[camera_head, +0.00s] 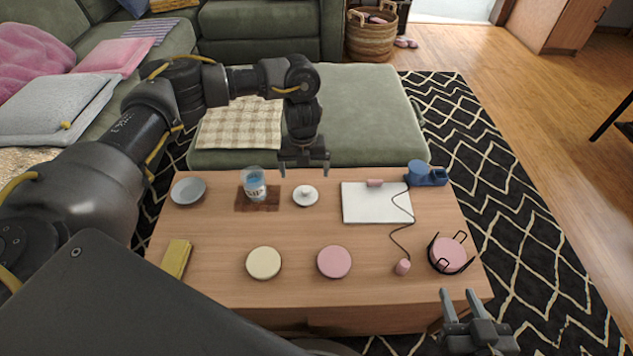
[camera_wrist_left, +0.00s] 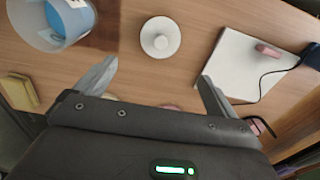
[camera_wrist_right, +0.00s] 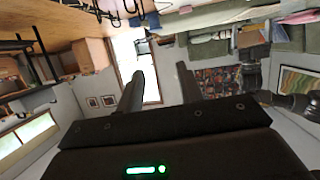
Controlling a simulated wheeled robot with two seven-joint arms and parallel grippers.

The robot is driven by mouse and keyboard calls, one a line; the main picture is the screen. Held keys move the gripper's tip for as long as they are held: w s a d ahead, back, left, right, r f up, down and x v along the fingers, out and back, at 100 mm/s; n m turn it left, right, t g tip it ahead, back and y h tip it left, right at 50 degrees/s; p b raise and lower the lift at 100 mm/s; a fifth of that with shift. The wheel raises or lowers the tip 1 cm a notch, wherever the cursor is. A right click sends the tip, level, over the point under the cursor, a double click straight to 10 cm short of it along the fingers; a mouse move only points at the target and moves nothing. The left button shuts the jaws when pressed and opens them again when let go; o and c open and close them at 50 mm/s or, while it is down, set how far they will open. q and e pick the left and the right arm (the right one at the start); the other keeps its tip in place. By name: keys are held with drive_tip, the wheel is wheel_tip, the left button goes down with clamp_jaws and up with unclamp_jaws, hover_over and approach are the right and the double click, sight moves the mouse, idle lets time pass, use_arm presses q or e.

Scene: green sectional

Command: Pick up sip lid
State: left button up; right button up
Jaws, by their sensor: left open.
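The sip lid (camera_head: 305,196) is a small round white lid with a knob on top. It lies flat on the wooden table, right of a clear cup (camera_head: 254,184) marked SIP that holds something blue. The lid also shows in the left wrist view (camera_wrist_left: 160,38), ahead of and between the fingers. My left gripper (camera_head: 304,170) is open and empty above the table, just over and behind the lid, not touching it.
The cup stands on a brown mat (camera_head: 243,206). A grey dish (camera_head: 188,191), yellow cloth (camera_head: 176,258), cream disc (camera_head: 264,263), pink disc (camera_head: 334,262), white board (camera_head: 365,213), blue holder (camera_head: 427,175) and pink disc in a black rack (camera_head: 450,254) surround the lid. Bare wood lies before it.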

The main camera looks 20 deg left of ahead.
use_arm(q)
drive_tip(key=b, duration=0.2)
hover_over(305, 189)
drive_tip(key=f, duration=0.5)
drive_tip(key=shift+d+f, duration=0.15)
drive_tip(key=shift+d, duration=0.15)
drive_tip(key=shift+f, duration=0.1)
drive_tip(key=shift+f+b, duration=0.25)
drive_tip(key=shift+b, duration=0.05)
drive_tip(key=f, duration=0.1)
drive_tip(key=f+b, duration=0.1)
drive_tip(key=f, duration=0.1)
drive_tip(key=f+b, duration=0.1)
drive_tip(key=shift+a+f, duration=0.2)
drive_tip(key=shift+a, duration=0.05)
drive_tip(key=shift+f+b, duration=0.15)
drive_tip(key=shift+b, duration=0.15)
drive_tip(key=c, duration=1)
drive_tip(key=shift+c, duration=0.2)
use_arm(e)
wheel_tip(305, 189, up, 13)
drive_tip(key=a+n+t+y, duration=0.1)
drive_tip(key=a+t+y, duration=0.1)
drive_tip(key=t+y, duration=0.4)
drive_tip(key=t, duration=0.3)
drive_tip(key=shift+s+a+y, duration=0.3)
